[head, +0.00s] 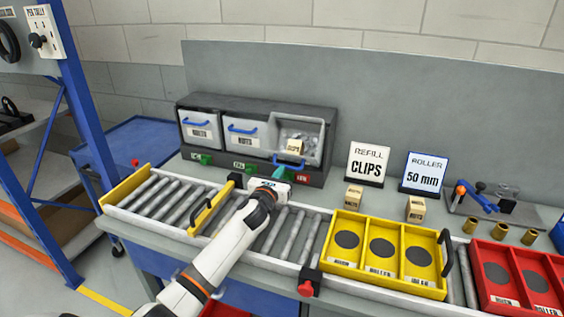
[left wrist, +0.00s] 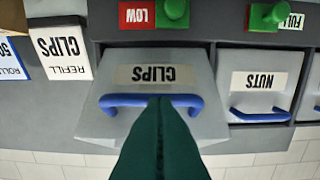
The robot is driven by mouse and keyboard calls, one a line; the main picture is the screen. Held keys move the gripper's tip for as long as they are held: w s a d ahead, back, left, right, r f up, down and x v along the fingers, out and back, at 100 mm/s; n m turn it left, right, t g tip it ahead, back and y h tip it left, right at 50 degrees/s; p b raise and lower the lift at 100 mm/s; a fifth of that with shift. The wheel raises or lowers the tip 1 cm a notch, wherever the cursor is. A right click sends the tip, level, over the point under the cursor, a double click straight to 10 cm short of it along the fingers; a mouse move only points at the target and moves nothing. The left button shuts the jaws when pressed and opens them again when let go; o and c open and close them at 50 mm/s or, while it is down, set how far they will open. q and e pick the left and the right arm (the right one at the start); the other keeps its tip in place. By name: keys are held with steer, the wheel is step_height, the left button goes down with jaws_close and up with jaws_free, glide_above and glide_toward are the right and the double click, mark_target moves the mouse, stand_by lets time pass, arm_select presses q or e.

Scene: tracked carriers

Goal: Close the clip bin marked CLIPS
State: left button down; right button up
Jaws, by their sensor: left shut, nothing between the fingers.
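The clip bin marked CLIPS (head: 314,142) is the right one of three pale bins in the dark rack. It stands open with its front tipped outward, and its inside shows. In the left wrist view, upside down, its front (left wrist: 190,65) bears the CLIPS label and a blue handle (left wrist: 112,101). My left gripper (head: 280,173) is low in front of this bin, with its dark green fingers (left wrist: 160,108) shut and empty. The fingers overlap the middle of the handle in the wrist view; I cannot tell whether they touch it. My right gripper is not in view.
The shut NUTS bin (left wrist: 262,80) is beside the clip bin. A red LOW tag (left wrist: 137,15) is below it. A roller conveyor (head: 290,232) with a yellow tray (head: 345,218) runs in front. A REFILL CLIPS sign (head: 367,162) stands to the right.

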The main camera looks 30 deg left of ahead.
arm_select(q)
steer(key=shift+w+a+r+p, duration=0.15)
steer(key=shift+w+r, duration=0.25)
steer(key=shift+r, duration=0.2)
steer(key=shift+w+a+r+p, duration=0.15)
steer(key=shift+w+r, duration=0.2)
steer(key=shift+r, duration=0.2)
steer(key=shift+d, duration=0.1)
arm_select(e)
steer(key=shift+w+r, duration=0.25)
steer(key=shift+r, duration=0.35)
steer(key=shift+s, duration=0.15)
